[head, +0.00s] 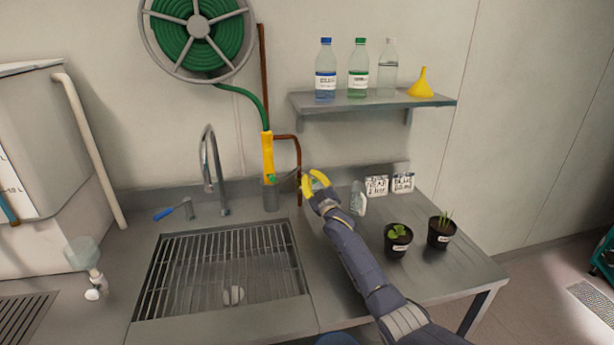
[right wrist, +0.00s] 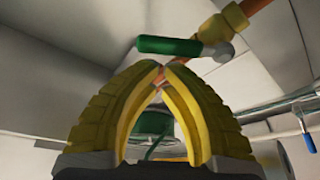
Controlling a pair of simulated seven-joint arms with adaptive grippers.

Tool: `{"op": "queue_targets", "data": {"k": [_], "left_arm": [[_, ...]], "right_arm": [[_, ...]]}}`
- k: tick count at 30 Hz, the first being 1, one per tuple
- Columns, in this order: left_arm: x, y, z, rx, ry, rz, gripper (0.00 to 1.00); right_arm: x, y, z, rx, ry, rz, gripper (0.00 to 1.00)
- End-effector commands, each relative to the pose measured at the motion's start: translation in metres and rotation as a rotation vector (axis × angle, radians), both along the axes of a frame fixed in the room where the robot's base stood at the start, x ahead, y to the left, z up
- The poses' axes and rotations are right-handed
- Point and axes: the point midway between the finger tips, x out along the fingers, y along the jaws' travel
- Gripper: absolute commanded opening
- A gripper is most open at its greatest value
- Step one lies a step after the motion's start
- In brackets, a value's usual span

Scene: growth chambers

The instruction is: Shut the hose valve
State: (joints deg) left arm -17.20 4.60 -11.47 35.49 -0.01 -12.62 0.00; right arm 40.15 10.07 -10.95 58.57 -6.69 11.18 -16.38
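The hose valve shows in the right wrist view as a brass body (right wrist: 222,27) on a copper pipe, with a green lever (right wrist: 168,46) stretching left from a grey pivot. The lever lies at an angle to the pipe. In the head view the valve is mostly hidden by my right gripper (head: 316,180), beside the copper pipe (head: 298,160). My right gripper's yellow fingers (right wrist: 160,68) meet at the tips, just below the lever in the right wrist view. Nothing shows held between them; I cannot tell whether they touch the lever. My left gripper is out of view.
A green hose reel (head: 199,28) hangs on the wall, its hose running to a yellow wand (head: 267,156) in a grey holder. A sink (head: 222,268) and faucet (head: 209,165) are left. Two potted plants (head: 398,240) stand beside my right arm. A shelf (head: 372,101) holds bottles and a funnel.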

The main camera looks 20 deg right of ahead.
Motion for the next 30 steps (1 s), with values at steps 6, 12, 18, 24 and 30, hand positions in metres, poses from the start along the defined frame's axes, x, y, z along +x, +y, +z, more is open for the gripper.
{"op": "queue_targets", "data": {"k": [6, 12, 18, 24, 30], "left_arm": [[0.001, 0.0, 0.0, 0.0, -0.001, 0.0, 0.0], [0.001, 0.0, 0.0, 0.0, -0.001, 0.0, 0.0], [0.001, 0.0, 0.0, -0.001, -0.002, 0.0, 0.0], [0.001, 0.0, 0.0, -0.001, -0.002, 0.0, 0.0], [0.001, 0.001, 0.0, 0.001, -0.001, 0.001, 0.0]], "right_arm": [[0.0, 0.0, 0.0, 0.0, 0.0, 0.0, 0.0], [0.0, -0.001, -0.002, 0.026, 0.0, 0.001, 0.0], [-0.001, -0.011, -0.009, 0.201, -0.008, 0.0, 0.0], [-0.001, -0.019, -0.015, 0.234, -0.012, 0.0, 0.0], [-0.001, -0.019, -0.015, 0.233, -0.013, 0.0, 0.0]]}}
